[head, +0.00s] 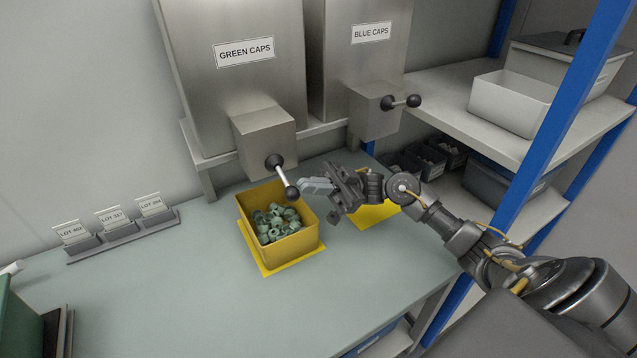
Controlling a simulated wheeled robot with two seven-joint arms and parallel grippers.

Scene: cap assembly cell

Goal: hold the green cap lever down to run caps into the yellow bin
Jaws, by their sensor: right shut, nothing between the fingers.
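The green caps dispenser (232,70) stands at the back of the bench, with a metal box below it. Its lever (282,174) has black ball ends and slants down to the right above the yellow bin. The yellow bin (296,246) sits on a yellow mat (266,270) and holds many green caps (276,222). My right gripper (304,185) is shut and empty, with its fingertips close beside the lever's lower knob; I cannot tell whether they touch. My left gripper is out of view.
The blue caps dispenser (366,50) with its own lever (400,102) stands to the right. A second yellow mat (372,214) lies partly behind my right arm. Lot card holders (122,236) stand at left. A blue-framed shelf (560,120) rises at right. The front bench is clear.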

